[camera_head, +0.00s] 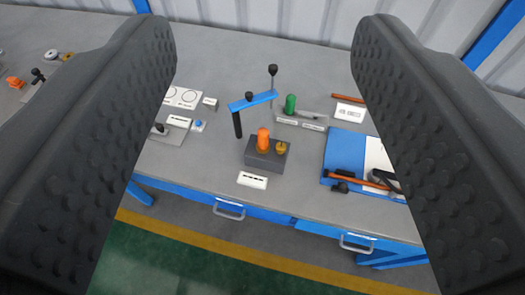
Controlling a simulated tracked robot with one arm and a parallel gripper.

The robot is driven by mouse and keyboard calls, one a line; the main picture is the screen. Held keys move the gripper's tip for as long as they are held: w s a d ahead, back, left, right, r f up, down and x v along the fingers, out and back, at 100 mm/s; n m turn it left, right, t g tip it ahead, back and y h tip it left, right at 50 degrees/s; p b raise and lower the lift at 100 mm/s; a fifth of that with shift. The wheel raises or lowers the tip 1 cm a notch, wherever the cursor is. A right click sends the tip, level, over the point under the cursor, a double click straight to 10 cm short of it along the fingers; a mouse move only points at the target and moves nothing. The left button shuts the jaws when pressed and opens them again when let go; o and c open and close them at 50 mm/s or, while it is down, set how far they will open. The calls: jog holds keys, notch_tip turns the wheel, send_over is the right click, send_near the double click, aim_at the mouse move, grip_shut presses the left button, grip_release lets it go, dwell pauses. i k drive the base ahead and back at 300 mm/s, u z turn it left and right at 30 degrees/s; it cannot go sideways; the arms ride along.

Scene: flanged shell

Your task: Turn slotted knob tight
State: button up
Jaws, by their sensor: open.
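My gripper (265,50) is open and empty, its two black padded fingers at the left and right of the view. Between and beyond them, a dark grey block (266,160) sits on the grey workbench. An upright orange knob (263,138) stands on top of the block. A smaller brass-yellow knob (281,148) sits on the block just right of it. Neither finger touches the block or the knobs. I cannot make out a slot on either knob at this size.
A blue-armed stand (253,101) rises just behind the block. A green knob (290,104) stands on a plate behind right. A blue case (340,153) with tools lies right. Labelled plates (182,97) lie left. A white label (252,180) lies in front, near the bench edge.

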aim_at(281, 148)
jog(key=u, duration=0.75)
jog(key=k, duration=0.9)
jog(key=z, duration=0.7)
jog(key=i, duration=1)
jog(key=u, duration=0.05)
